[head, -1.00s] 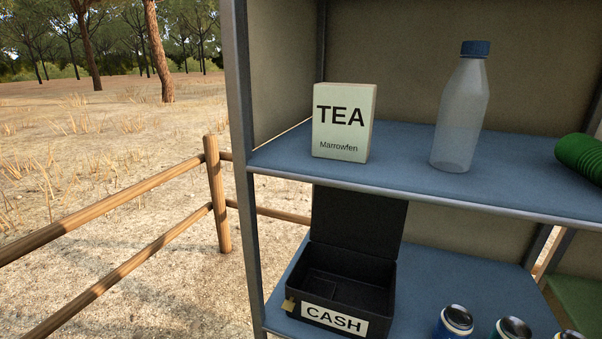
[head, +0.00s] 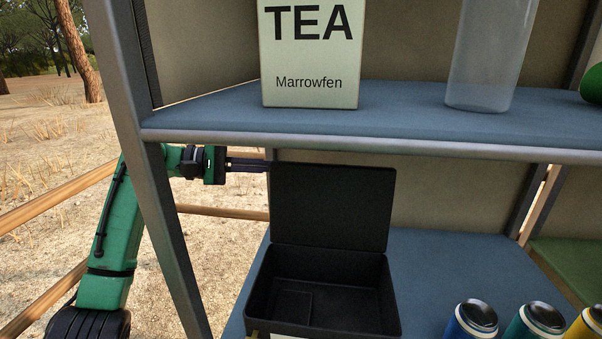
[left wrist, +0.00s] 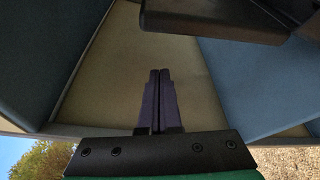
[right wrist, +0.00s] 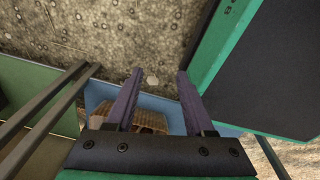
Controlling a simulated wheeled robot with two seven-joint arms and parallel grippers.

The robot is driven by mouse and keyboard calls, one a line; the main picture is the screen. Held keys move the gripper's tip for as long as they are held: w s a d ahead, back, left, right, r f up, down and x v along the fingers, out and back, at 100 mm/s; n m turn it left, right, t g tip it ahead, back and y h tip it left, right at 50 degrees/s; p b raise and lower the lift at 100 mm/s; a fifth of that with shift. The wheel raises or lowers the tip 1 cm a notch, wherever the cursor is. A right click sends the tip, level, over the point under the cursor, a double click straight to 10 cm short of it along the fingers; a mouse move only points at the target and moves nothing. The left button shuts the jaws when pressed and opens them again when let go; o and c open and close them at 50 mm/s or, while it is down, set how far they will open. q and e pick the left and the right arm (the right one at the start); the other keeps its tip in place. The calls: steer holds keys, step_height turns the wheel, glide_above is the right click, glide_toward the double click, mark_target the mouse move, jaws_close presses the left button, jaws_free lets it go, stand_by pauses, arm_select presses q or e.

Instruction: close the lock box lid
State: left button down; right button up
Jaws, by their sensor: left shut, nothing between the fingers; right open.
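The black lock box (head: 325,310) stands on the lower blue shelf in the head view. Its lid (head: 332,207) is open and stands upright at the back; the inside looks empty. My left arm comes in from the left behind the shelf post, and my left gripper (head: 262,164) points right, its tips at the lid's upper left edge. I cannot tell whether they touch it. The left wrist view shows the left fingers (left wrist: 160,78) shut together and empty, with a dark edge, probably the box or lid, at the top right. My right gripper (right wrist: 153,75) is open and empty, outside the head view.
The upper shelf (head: 400,125) hangs close above the lid and carries a tea box (head: 310,55) and a clear bottle (head: 490,50). Several cans (head: 477,318) stand right of the lock box. A metal post (head: 150,170) stands left. Bare shelf lies behind the cans.

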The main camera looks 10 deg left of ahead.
mark_target(306, 169)
arm_select(q)
steer(key=d, duration=0.2)
steer(key=d+p, duration=0.1)
steer(key=d, duration=0.5)
steer(key=shift+s+d+r+p, duration=0.1)
steer(key=shift+s+d+p, duration=0.1)
steer(key=shift+s+p, duration=0.15)
arm_select(e)
steer(key=shift+w+a+r, duration=0.15)
steer(key=shift+a+r, duration=0.6)
steer(key=shift+r, duration=0.15)
arm_select(q)
steer(key=shift+w, duration=0.1)
